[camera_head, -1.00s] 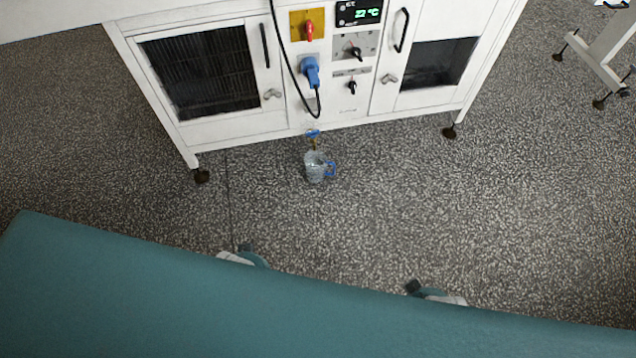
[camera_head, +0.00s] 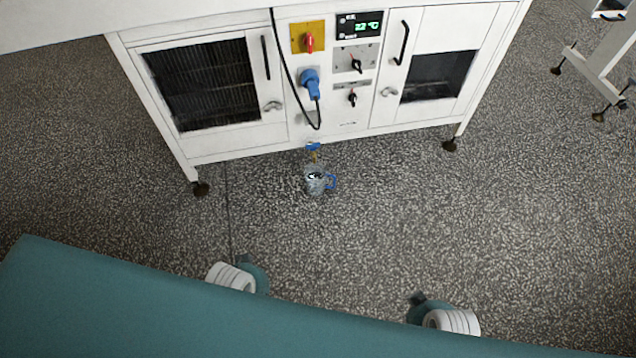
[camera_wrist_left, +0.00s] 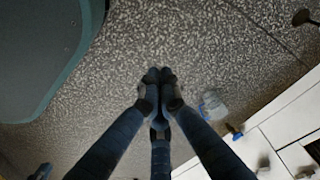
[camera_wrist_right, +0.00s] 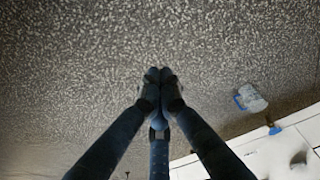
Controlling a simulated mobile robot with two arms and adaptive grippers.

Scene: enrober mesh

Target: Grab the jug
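The jug (camera_head: 314,181) is a small clear vessel with a blue handle on its right. It stands on the speckled floor just in front of the white machine, below a tap with a blue handle (camera_head: 313,147). In the left wrist view the jug (camera_wrist_left: 213,106) is right of my left gripper (camera_wrist_left: 159,76). In the right wrist view the jug (camera_wrist_right: 252,98) is right of my right gripper (camera_wrist_right: 159,76), handle toward it. Both grippers have their fingertips together with nothing visible between them, and both are apart from the jug. The head view does not show the fingers.
The white machine (camera_head: 235,145) with doors, switches and a hanging black cable stands behind the jug on short feet. The floor (camera_head: 385,230) around and before the jug is clear. A white stand (camera_head: 597,65) is at the far right.

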